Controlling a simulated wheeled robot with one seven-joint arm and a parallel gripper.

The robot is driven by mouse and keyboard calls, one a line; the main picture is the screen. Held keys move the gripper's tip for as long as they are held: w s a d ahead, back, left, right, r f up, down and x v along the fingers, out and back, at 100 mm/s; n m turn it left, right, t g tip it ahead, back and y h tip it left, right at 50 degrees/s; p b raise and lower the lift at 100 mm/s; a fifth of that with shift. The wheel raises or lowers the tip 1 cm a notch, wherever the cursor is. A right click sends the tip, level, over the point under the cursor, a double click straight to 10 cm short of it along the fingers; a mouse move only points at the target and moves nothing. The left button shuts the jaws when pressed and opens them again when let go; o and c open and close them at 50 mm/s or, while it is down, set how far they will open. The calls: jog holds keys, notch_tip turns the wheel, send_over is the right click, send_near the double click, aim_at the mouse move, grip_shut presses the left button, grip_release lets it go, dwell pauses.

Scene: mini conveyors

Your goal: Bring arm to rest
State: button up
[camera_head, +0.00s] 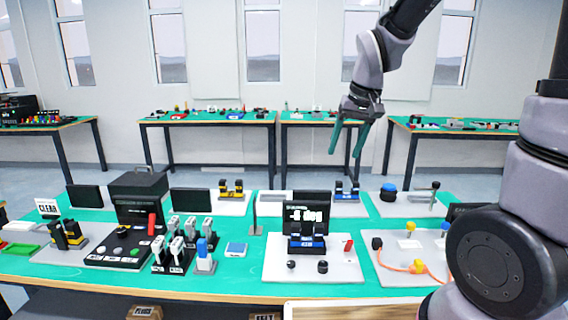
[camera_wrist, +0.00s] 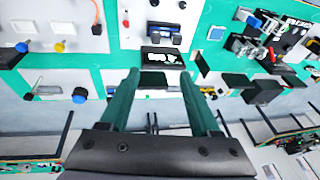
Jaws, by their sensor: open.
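My gripper (camera_head: 347,138) hangs from my arm above the far right part of the green table (camera_head: 240,280), clear of everything. Its two green fingers point down and stand apart, with nothing between them. In the wrist view my gripper (camera_wrist: 160,90) shows the same two fingers spread, with the table's boards and small screen beyond them. My arm (camera_head: 372,60) comes in from the top right, bent, and a large grey link of mine fills the right edge.
Below stand a board with a small screen (camera_head: 306,214), a black control box (camera_head: 118,245), grey-handled tools (camera_head: 177,250), a blue knob (camera_head: 388,190) and an orange cable (camera_head: 395,266). More green tables (camera_head: 205,118) line the back wall. The air around my gripper is free.

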jog(key=s+d+r+m+t, duration=0.4)
jog(key=s+d+r, duration=0.5)
jog(key=s+r, duration=0.3)
jog(key=shift+s+d, duration=0.35)
jog(key=shift+s, duration=0.1)
